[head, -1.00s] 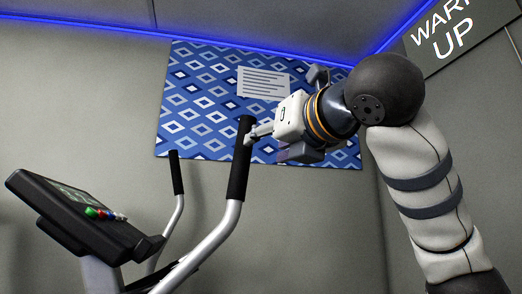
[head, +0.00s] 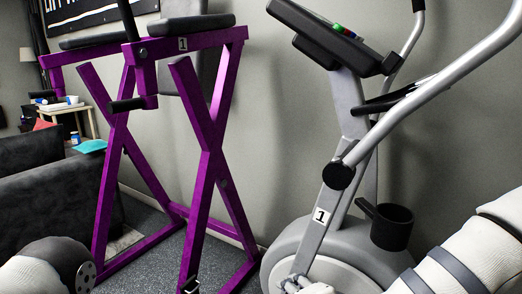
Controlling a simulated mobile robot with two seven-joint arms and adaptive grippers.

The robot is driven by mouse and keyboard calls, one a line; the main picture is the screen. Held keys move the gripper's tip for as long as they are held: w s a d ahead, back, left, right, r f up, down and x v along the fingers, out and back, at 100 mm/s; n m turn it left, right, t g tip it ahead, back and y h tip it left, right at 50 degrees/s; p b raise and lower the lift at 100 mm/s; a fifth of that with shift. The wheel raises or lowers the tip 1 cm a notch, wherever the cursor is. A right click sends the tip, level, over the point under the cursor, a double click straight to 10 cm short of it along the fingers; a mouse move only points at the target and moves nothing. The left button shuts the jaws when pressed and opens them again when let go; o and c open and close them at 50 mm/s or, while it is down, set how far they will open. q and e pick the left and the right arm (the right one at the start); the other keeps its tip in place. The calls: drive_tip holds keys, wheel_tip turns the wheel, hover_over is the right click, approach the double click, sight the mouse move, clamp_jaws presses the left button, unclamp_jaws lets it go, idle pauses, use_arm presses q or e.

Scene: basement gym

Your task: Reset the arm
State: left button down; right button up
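My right arm (head: 465,255) comes in at the lower right corner, lowered beside the exercise machine (head: 345,110). A pale, knuckled part at the bottom edge looks like my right gripper (head: 305,286); it is cut off, and its fingers cannot be made out. Part of my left arm (head: 50,265), a dark round joint with a pale link, shows at the lower left corner. My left gripper cannot be made out. I see nothing held.
A purple frame with black pads (head: 206,140) stands left of centre. The exercise machine has a tilted console (head: 325,35), a silver handle bar (head: 440,85) and a black cup holder (head: 391,227). A dark sofa (head: 50,190) and small wooden table (head: 68,108) are at the left.

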drive_tip(key=s+d+f+n+g, duration=0.2)
drive_tip(key=s+f+n+g, duration=0.15)
drive_tip(key=s+f, duration=0.55)
drive_tip(key=s+d+f+n+g, duration=0.35)
drive_tip(key=s+f, duration=0.45)
drive_tip(key=s, duration=0.3)
drive_tip(key=s+d+f+n+g+h, duration=0.1)
drive_tip(key=s+d+n+g, duration=0.1)
drive_tip(key=s+d, duration=0.3)
drive_tip(key=s+d+f+n+g+h, duration=0.1)
drive_tip(key=s+d+n+g, duration=0.2)
drive_tip(key=s, duration=1)
drive_tip(key=shift+s+d+f+n+h, duration=0.15)
drive_tip(key=shift+d+f+n+h, duration=0.2)
drive_tip(key=shift+d, duration=0.65)
